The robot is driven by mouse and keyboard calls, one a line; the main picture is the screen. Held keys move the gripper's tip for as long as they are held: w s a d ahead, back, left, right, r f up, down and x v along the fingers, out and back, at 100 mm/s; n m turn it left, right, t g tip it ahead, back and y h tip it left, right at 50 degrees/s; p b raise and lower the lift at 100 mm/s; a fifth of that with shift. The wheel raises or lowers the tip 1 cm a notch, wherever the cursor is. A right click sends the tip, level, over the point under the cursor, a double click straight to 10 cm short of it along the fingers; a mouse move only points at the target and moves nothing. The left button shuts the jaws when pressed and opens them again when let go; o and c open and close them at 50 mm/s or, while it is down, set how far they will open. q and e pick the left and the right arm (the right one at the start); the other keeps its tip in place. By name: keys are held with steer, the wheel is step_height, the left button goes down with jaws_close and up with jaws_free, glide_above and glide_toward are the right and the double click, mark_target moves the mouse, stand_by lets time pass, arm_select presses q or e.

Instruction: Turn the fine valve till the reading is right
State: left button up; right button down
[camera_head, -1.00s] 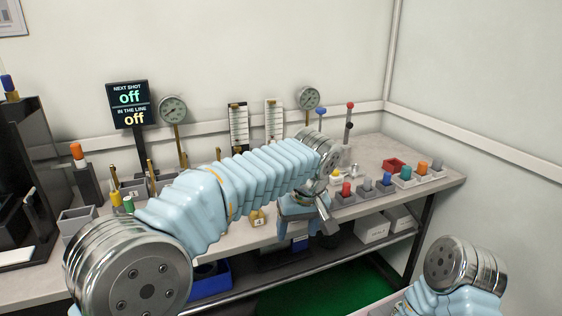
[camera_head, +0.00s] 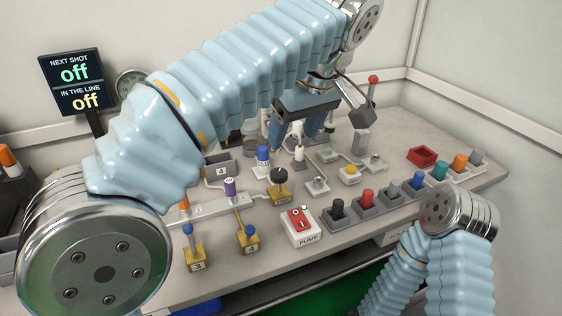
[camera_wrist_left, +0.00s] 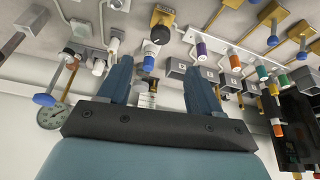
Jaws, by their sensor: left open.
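A black knob on a yellow block (camera_head: 280,183) stands mid-table; its small label is hard to read, so I cannot tell if it is the fine valve. A similar black knob (camera_wrist_left: 162,17) shows in the left wrist view. My left gripper (camera_head: 297,134) is open and empty above the back of the table, beyond that knob. Its two blue fingers also show apart in the left wrist view (camera_wrist_left: 158,68). A round gauge (camera_head: 130,82) is partly hidden behind my left arm. The dark display (camera_head: 75,82) reads "off" on both lines. My right gripper is out of view.
A red-topped pump box (camera_head: 301,226) stands at the front. Blue-topped valves 3 (camera_head: 194,250) and 4 (camera_head: 248,238) are left of it. A row of coloured plugs and a red tray (camera_head: 422,156) stand at the right. A white-topped post (camera_head: 299,154) is close to my fingers.

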mark_target(279, 172)
arm_select(q)
steer(key=b+x, duration=0.2)
steer(key=x, duration=1)
steer(key=shift+s, duration=0.15)
steer(key=c, duration=1)
steer(key=shift+c, duration=0.2)
